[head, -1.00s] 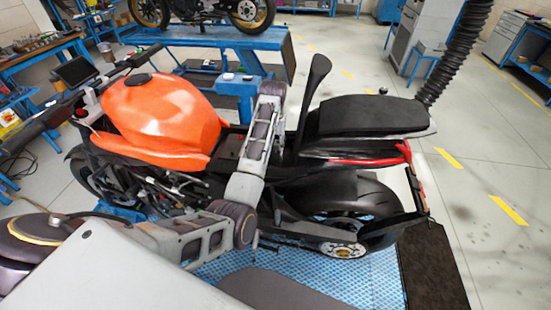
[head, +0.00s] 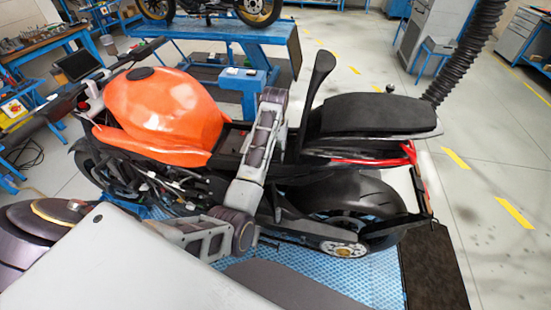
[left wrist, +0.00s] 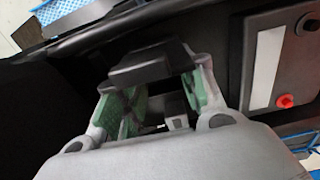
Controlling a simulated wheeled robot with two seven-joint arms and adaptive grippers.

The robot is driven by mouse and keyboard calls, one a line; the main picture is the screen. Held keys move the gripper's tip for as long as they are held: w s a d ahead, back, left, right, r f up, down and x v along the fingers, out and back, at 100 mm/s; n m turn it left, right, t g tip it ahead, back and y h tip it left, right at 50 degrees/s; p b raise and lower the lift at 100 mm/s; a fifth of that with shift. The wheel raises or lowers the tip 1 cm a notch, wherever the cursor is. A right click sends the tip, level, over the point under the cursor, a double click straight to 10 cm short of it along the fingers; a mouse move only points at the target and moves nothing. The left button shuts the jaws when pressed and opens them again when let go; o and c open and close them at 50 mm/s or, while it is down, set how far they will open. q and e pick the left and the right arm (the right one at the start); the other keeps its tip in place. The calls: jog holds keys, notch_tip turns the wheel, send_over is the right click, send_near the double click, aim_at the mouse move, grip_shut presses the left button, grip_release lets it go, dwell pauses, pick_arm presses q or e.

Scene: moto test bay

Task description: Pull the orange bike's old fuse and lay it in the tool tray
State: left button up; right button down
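The orange bike (head: 165,110) stands side-on in the head view, with an open bay between its tank and its black seat (head: 375,115). My left arm reaches over this bay, and its fingers are hidden from the head. In the left wrist view my left gripper (left wrist: 165,92) is open, its green-padded fingers apart. A black block (left wrist: 145,65) lies at and beyond the fingertips; I cannot tell whether they touch it. A small pale piece (left wrist: 178,122) shows between the fingers. I cannot make out the fuse for certain. The tool tray and my right gripper are not identifiable.
A battery-like box with a red terminal (left wrist: 285,101) sits right of my left gripper. A blue lift (head: 215,32) holds another bike behind. A black hose (head: 465,50) hangs at the right. A cluttered workbench (head: 45,45) is at the far left.

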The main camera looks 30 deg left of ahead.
pick_arm(q)
jog(key=shift+f, duration=1.25)
jog(key=shift+w+f, duration=0.1)
dwell(0.3)
grip_shut()
jog(key=shift+r, duration=2.05)
jog(key=shift+w+r, duration=0.3)
jog(key=shift+r, duration=0.45)
jog(key=shift+r, duration=0.2)
